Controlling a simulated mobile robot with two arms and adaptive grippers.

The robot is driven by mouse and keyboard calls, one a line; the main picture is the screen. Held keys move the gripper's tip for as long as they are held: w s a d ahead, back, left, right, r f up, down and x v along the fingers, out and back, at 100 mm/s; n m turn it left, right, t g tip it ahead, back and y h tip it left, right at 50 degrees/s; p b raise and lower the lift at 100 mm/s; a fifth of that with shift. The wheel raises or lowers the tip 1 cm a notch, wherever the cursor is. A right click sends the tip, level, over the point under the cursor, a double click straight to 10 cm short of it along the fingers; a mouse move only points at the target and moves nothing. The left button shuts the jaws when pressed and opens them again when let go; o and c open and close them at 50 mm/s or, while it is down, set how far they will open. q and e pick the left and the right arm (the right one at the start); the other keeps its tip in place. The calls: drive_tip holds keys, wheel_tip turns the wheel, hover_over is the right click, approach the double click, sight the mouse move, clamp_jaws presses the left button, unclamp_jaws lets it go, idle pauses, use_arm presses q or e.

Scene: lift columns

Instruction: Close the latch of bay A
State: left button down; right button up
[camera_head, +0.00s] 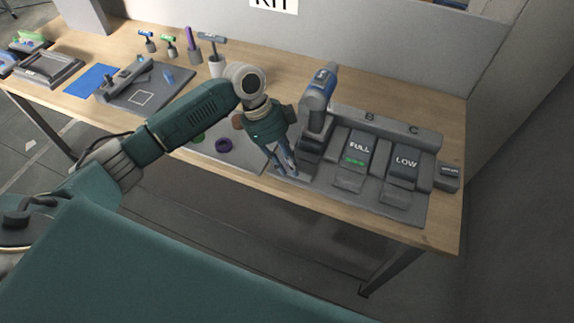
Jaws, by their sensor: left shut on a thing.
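The grey rack (412,215) stands at the right of the table, with the letters B and C on its back bar. A blue and grey drill (318,92) stands upright at the leftmost bay, bay A, whose letter is hidden. My left gripper (290,172) points down at the front of this bay. It is shut, seemingly on the latch of bay A, which its fingers largely hide. I cannot tell the latch's exact angle. My right gripper is out of view.
A pack marked FULL (357,150) sits in bay B and one marked LOW (404,168) in bay C, with flaps in front. A small dark block (449,176) is at the right. A cup (217,66), a fixture (140,97) and a blue mat (92,80) are further left.

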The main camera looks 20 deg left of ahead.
use_arm(q)
drive_tip(key=shift+w+r, duration=0.1)
drive_tip(key=shift+w, duration=1)
drive_tip(key=c, duration=1.5)
unclamp_jaws()
drive_tip(key=shift+w, duration=0.1)
drive_tip(key=v, duration=1.2)
